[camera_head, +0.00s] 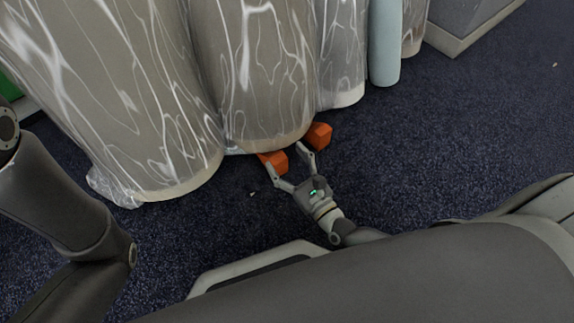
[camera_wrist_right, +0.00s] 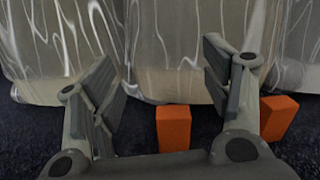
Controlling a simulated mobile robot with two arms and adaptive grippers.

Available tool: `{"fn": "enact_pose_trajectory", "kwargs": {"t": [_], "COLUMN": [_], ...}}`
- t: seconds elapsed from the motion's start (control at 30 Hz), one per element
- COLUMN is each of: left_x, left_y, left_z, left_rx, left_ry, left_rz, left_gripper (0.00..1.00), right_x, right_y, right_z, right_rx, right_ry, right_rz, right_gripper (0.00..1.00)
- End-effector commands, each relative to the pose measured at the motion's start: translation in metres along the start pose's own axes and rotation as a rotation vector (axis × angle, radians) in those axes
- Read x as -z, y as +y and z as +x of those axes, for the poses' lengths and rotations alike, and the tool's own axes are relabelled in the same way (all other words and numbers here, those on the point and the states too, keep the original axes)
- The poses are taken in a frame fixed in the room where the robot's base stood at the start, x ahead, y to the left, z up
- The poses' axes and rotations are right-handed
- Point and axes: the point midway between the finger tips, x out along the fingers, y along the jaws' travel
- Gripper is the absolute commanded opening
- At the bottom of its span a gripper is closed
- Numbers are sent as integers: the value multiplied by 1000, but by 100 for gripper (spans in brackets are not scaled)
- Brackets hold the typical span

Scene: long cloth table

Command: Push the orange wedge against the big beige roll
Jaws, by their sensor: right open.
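Two orange wedges lie on the floor at the foot of the plastic-wrapped rolls. One orange wedge (camera_head: 275,161) is by the front of the big beige roll (camera_head: 252,75); in the right wrist view this wedge (camera_wrist_right: 174,128) shows between my fingers, below the roll (camera_wrist_right: 178,50). Whether it touches the roll I cannot tell. The other orange wedge (camera_head: 318,136) is further right; in the wrist view it (camera_wrist_right: 278,117) is outside my right-hand finger. My right gripper (camera_head: 289,158) is open, with its fingers pointing at the rolls and nothing gripped. My left gripper is out of view.
Another big wrapped roll (camera_head: 125,95) stands to the left, and a narrower wrapped roll (camera_head: 340,55) to the right. A pale blue roll (camera_head: 385,45) and a grey block (camera_head: 465,22) stand beyond. The dark carpet (camera_head: 470,125) at the right is clear.

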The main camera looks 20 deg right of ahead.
Motion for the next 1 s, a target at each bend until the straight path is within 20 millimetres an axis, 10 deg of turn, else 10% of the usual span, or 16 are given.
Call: {"fn": "enact_pose_trajectory", "kwargs": {"t": [0.17,0.57,1.0], "left_x": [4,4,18], "left_y": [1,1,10], "left_z": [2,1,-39], "left_rx": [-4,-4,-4], "left_ry": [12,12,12], "left_rz": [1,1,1], "left_gripper": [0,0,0], "right_x": [38,42,97], "right_y": [-6,-6,2], "right_z": [-23,-25,-30], "right_rx": [10,12,12], "right_ry": [84,91,91], "right_rz": [125,141,139], "right_gripper": [71,71,71]}}
